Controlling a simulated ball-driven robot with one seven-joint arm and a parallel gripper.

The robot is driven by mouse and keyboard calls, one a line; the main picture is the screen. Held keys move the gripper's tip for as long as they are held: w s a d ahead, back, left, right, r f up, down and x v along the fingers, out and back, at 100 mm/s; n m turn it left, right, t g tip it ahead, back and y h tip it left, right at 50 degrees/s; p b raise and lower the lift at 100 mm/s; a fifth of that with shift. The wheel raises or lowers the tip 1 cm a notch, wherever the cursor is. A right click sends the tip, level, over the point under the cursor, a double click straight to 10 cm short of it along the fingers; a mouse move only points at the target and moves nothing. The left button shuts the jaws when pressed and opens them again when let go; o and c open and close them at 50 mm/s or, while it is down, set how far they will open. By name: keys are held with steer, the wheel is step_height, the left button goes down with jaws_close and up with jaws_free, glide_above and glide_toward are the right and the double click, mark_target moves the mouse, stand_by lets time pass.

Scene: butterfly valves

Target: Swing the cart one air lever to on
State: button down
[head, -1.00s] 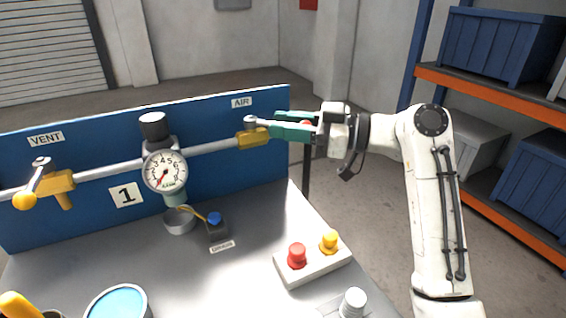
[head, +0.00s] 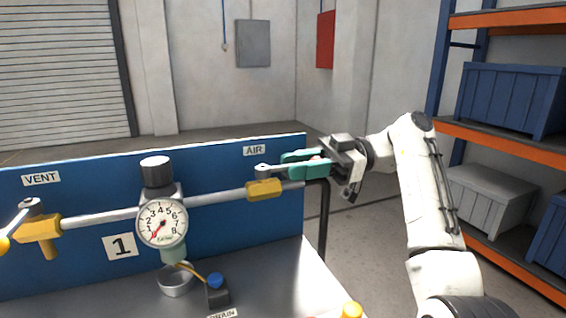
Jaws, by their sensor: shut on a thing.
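The cart one air valve has a yellow body (head: 265,190) on the grey pipe, below the AIR label (head: 254,150) on the blue panel. Its thin grey lever (head: 279,167) runs from the pivot on top of the valve toward the right, roughly in line with the pipe. My gripper (head: 304,163), with green fingers, is shut on the outer part of this lever, near the panel's right end. The fingers mostly hide the lever's end and knob. The gauge (head: 162,223) has its red needle at the low end of the scale.
The vent valve (head: 38,230) with its yellow-knobbed lever is at the left. A black-topped regulator (head: 157,172) stands above the gauge. Shelving with blue crates (head: 510,98) stands behind my arm at the right.

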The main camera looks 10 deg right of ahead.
steer(key=shift+w, duration=0.1)
stand_by(0.4)
steer(key=c, duration=1.2)
jaws_free()
steer(key=shift+f, duration=0.1)
